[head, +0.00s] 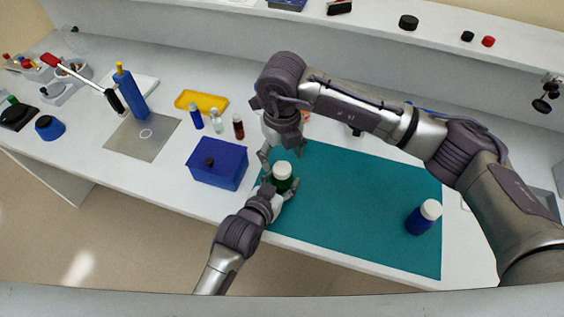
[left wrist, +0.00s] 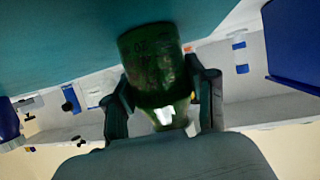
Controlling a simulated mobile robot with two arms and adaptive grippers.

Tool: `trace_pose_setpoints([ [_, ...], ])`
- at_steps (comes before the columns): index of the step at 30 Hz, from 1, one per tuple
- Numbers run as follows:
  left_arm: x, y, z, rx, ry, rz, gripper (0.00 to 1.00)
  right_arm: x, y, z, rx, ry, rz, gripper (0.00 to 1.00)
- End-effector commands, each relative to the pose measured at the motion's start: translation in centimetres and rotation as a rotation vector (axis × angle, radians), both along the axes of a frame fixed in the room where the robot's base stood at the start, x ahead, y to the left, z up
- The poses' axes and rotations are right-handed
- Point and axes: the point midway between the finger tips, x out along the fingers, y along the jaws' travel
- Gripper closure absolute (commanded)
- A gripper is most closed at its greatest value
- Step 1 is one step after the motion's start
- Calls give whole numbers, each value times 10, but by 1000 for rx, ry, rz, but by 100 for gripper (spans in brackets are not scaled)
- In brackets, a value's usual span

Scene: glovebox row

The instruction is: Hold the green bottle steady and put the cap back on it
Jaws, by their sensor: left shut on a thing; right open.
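The green bottle (head: 280,185) stands upright at the left front edge of the teal mat (head: 350,200). A white cap (head: 281,169) shows on its top; I cannot tell whether it is seated or loose. My left gripper (head: 282,188) is shut around the bottle's body. In the left wrist view the bottle (left wrist: 155,65) sits between both fingers. My right gripper (head: 280,152) is open, just above and behind the cap, and looks apart from it.
A blue box (head: 218,165) stands close to the left of the bottle. A blue bottle with a white cap (head: 424,217) stands on the mat's right side. Small vials (head: 216,121) and a yellow tray (head: 202,102) lie behind the box. The mat's middle is clear.

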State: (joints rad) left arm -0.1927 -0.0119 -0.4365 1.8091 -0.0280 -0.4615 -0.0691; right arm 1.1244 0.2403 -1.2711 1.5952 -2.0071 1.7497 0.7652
Motion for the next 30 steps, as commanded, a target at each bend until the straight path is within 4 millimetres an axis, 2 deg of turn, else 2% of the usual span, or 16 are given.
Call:
trace_pose_setpoints([
  [3, 0, 0, -1, 0, 1, 0, 100, 1, 1, 28, 1, -5, 1, 28],
  [10, 0, 0, -1, 0, 1, 0, 100, 0, 0, 66, 1, -2, 1, 28],
  [15, 0, 0, -1, 0, 1, 0, 100, 0, 0, 77, 0, 0, 0, 28],
  [23, 0, 0, -1, 0, 1, 0, 100, 0, 0, 79, 0, 0, 0, 28],
  [24, 0, 0, 0, 0, 1, 0, 41, 0, 0, 79, 0, 0, 0, 28],
  [29, 0, 0, 0, 0, 1, 0, 15, 0, 0, 78, 0, 0, 0, 28],
  [30, 0, 0, 0, 0, 1, 0, 15, 0, 0, 78, 0, 0, 0, 28],
])
